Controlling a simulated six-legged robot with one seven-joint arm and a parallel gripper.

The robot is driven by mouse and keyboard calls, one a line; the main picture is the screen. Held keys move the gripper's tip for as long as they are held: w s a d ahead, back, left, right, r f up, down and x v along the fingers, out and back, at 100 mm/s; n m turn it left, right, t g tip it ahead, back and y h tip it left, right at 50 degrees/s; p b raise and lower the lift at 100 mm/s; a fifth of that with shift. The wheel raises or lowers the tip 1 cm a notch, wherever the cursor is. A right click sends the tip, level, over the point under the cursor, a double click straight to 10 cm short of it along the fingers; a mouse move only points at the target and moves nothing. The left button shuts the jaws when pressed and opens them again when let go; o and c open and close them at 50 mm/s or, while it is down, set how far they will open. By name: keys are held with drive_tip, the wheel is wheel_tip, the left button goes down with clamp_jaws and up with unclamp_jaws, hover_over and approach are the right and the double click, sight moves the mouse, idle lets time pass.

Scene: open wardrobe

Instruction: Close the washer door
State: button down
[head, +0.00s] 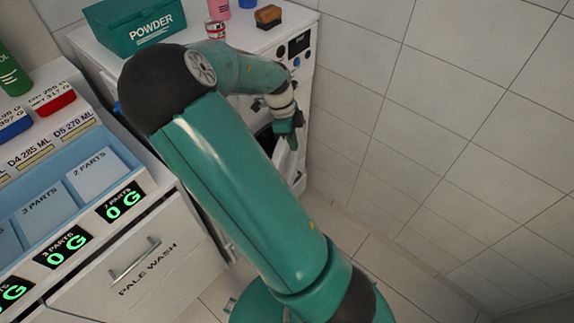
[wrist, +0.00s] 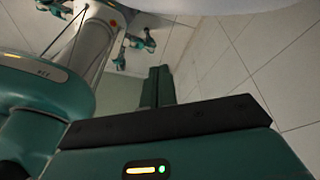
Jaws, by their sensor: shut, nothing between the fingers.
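The white washer (head: 300,75) stands at the back, against the tiled wall, mostly behind my arm. Its door (head: 284,162) shows only in part, as a pale piece below my gripper, and appears to stand out from the front. A dark gap, probably the drum opening, shows beside it. My gripper (head: 292,138) is shut and empty, in front of the washer near the door's upper part. I cannot tell whether it touches the door. In the wrist view the teal fingers (wrist: 156,86) are together; a pale curved surface at the top may be the door.
A teal powder box (head: 135,28), a can (head: 215,29), a pink bottle (head: 218,8) and a brown brush (head: 268,16) stand on the washer. A cabinet with a "PALE WASH" drawer (head: 150,270) is at left. The tiled floor (head: 345,225) at right is clear.

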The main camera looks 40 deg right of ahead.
drive_tip(key=s+f+m+t+y, duration=0.2)
drive_tip(key=s+f+t+y, duration=0.5)
drive_tip(key=s+t, duration=0.4)
drive_tip(key=x, duration=1.2)
drive_tip(key=shift+g+h, duration=0.3)
drive_tip(key=shift+h, duration=0.1)
drive_tip(key=shift+w, duration=0.15)
